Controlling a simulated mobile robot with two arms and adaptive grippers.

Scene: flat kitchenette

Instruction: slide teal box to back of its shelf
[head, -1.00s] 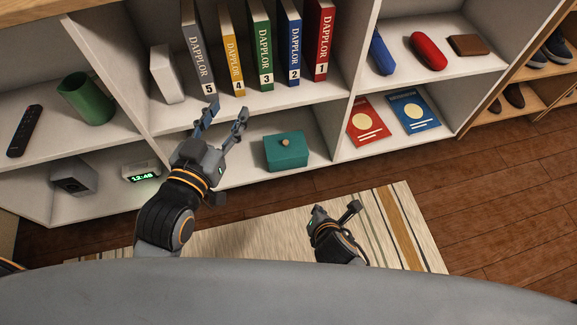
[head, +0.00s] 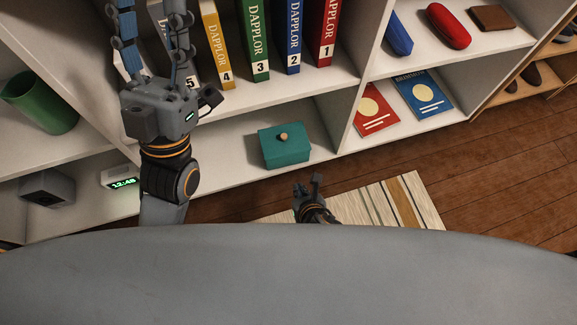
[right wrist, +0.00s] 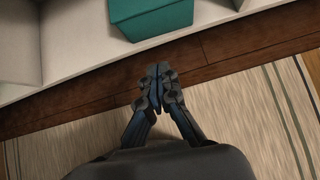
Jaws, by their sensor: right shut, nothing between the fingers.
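The teal box (head: 285,150) has a small brown knob (head: 283,136) on top. It stands on the lower middle shelf (head: 225,172), close to the front edge, with bare shelf behind it and to its left. It also shows at the top of the right wrist view (right wrist: 152,16). My right gripper (head: 308,181) is in front of the shelf, apart from the box, over the floor and rug. Its fingertips (right wrist: 160,84) meet, with nothing between them. My left gripper (head: 146,12) is raised at the left in front of the upper shelf, fingers apart and empty.
Numbered DAPPLOR binders (head: 251,40) stand on the shelf above the box. An upright divider (head: 352,100) separates the box from red and blue booklets (head: 375,108) at right. A digital clock (head: 122,184) and grey speaker (head: 47,188) are lower left. A striped rug (head: 385,203) lies in front.

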